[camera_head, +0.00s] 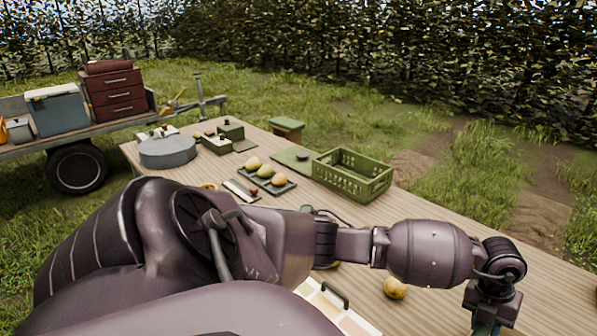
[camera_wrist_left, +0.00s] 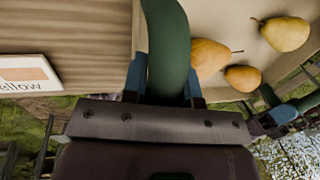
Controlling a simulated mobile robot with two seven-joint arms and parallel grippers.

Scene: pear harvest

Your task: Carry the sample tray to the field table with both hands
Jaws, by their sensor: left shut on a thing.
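In the left wrist view my left gripper (camera_wrist_left: 168,85) is shut on a thick green handle (camera_wrist_left: 167,45). Beside the handle is a pale tray surface (camera_wrist_left: 232,18) with three yellow pears on it, one of them a large pear (camera_wrist_left: 285,34). I take this to be the sample tray; most of it is out of frame. A long slatted wooden table (camera_head: 455,240) fills the middle of the head view.
On the table are a green crate (camera_head: 352,176), a dark tray (camera_head: 286,187) of fruit, a grey round block (camera_head: 167,151), a loose pear (camera_head: 396,288) and a swatch board (camera_head: 352,322). A card reading "ellow" (camera_wrist_left: 28,74) lies left in the wrist view. A trailer (camera_head: 30,143) stands left.

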